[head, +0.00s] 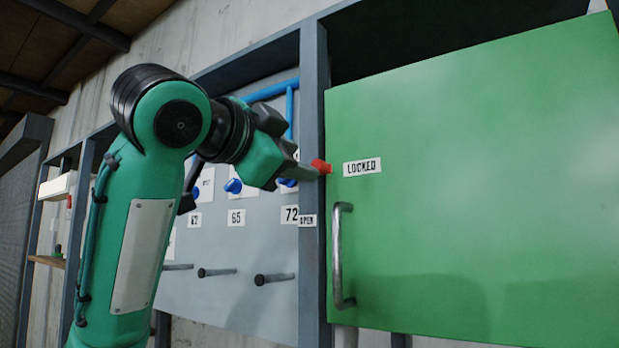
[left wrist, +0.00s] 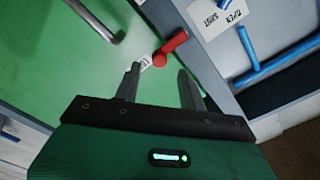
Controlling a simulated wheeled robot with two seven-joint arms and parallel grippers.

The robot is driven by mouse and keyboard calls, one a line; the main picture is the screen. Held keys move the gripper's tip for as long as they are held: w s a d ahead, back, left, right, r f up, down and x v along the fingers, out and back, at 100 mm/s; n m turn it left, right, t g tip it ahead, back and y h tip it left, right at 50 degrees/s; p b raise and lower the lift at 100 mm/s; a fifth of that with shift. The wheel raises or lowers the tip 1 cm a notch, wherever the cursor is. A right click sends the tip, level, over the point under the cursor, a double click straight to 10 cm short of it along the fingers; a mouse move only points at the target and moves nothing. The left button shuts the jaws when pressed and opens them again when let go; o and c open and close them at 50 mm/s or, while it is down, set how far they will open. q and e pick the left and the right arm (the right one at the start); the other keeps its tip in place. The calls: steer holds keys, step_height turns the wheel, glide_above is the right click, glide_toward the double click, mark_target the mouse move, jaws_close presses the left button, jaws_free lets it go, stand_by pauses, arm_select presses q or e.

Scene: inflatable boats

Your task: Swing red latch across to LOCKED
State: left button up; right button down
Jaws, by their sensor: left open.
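The small red latch (head: 321,166) sits at the left edge of the green door, beside the grey post. In the left wrist view the latch (left wrist: 172,46) reaches from the post to the door's edge, its round end over the green. The LOCKED label (head: 362,167) is on the door just right of it; the OPEN label (head: 307,220) is on the post below. My left gripper (head: 312,173) is at the latch. In the left wrist view its open fingers (left wrist: 158,70) are apart, with the latch's round end just beyond the tips; contact cannot be told. My right gripper is not in view.
The green door (head: 480,190) has a metal bar handle (head: 339,255) below the latch. The grey post (head: 313,110) stands left of it. A grey panel (head: 225,250) with blue knobs, number labels and pegs is behind my left arm.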

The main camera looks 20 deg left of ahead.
arm_select(q)
steer(key=b+v, duration=0.3)
steer(key=v, duration=0.5)
steer(key=shift+s, duration=0.35)
